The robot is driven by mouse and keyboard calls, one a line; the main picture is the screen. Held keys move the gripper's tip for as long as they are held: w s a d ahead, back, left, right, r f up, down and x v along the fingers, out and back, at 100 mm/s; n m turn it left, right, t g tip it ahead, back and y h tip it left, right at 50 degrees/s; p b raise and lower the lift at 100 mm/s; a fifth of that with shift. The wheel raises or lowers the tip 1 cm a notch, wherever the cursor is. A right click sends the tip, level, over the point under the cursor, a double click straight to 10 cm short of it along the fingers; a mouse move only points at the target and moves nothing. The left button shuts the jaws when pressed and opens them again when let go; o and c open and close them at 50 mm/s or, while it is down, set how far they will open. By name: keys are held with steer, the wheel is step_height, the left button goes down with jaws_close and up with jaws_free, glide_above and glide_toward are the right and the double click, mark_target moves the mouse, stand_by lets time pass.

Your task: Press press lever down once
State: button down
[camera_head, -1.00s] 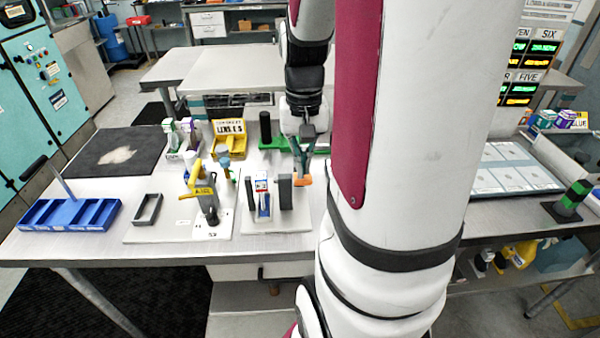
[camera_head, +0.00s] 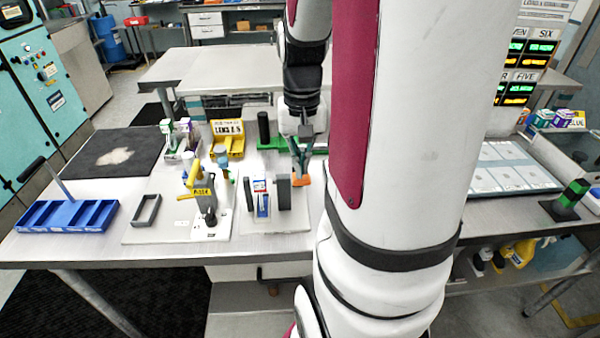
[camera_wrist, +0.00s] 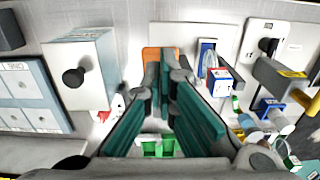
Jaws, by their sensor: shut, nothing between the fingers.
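The press has a grey body (camera_head: 207,187) and stands on a white board left of my gripper. Its yellow lever (camera_head: 193,176) slants up at the left of the body. A black knob (camera_head: 210,217) shows at the press's front. In the wrist view, the grey press body (camera_wrist: 278,78) is at the right, with part of the yellow lever (camera_wrist: 302,98) at the edge. My gripper (camera_head: 301,172) is shut and empty, apart from the press and to its right. Its teal fingers also show in the wrist view (camera_wrist: 165,62). An orange patch shows at the fingertips.
Between the press and my gripper stand a blue-and-white upright part (camera_head: 262,198) and a dark grey block (camera_head: 284,192). A blue tray (camera_head: 66,227) and a grey frame (camera_head: 146,210) lie left. A yellow bin (camera_head: 228,147) and a dark green post (camera_head: 264,128) stand behind.

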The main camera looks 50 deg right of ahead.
step_height(320, 180, down, 7)
steer(key=b, duration=0.3)
stand_by(1.6)
steer(key=shift+r+p, duration=0.95)
steer(key=shift+r, duration=0.5)
step_height(320, 180, up, 10)
steer(key=p, duration=0.6)
